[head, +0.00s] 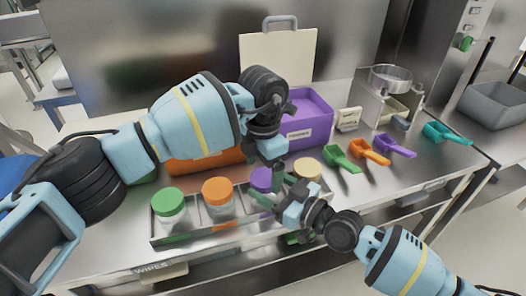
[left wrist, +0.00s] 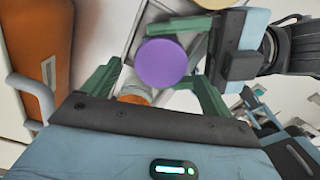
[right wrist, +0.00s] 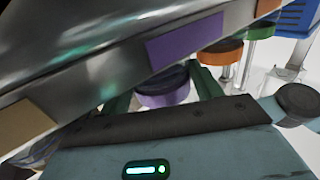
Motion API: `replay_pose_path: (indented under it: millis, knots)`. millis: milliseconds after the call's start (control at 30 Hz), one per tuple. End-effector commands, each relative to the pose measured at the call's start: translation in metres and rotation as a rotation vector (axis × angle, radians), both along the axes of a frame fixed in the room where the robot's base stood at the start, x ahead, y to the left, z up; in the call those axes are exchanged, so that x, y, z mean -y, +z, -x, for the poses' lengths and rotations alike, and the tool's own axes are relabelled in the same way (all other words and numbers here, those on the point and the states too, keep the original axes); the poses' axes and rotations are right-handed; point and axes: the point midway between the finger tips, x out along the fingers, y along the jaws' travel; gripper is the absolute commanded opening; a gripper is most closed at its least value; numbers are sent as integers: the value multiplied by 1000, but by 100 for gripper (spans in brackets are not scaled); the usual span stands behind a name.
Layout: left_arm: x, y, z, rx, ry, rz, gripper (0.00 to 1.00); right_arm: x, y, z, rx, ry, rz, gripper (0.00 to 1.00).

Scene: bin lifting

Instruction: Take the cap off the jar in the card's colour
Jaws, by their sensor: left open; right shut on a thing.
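Jars with green (head: 168,200), orange (head: 217,190), purple (head: 261,179) and tan (head: 307,169) caps stand in a row in a metal tray (head: 200,235). My left gripper (head: 274,176) is open above the purple-capped jar. In the left wrist view the purple cap (left wrist: 162,63) lies between its spread fingers. My right gripper (head: 268,199) is shut on the purple-capped jar from the front, low beside the cap. The right wrist view shows purple (right wrist: 165,97) between its fingers; the exact contact is partly hidden. A small cream card (head: 348,119) stands behind; I cannot read its colour.
A purple bin (head: 310,120) and an orange box (head: 200,160) stand behind the tray. Green, orange, purple and teal scoops (head: 447,134) lie to the right. A cream board (head: 277,58) stands at the back. Both grippers are close together over the tray.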

Motion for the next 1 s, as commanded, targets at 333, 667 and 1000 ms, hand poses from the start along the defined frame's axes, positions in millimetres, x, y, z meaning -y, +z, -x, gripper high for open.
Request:
replay_pose_path:
  millis: [333, 667, 1000]
  knots:
    - [0, -20, 0, 1, 0, -1, 85, 0, 0, 0, 0, 0, 0, 23]
    - [0, -20, 0, 1, 0, -1, 70, 0, 0, 0, 0, 0, 0, 23]
    - [0, -19, 0, 1, 0, -1, 32, 0, 0, 0, 0, 0, 0, 23]
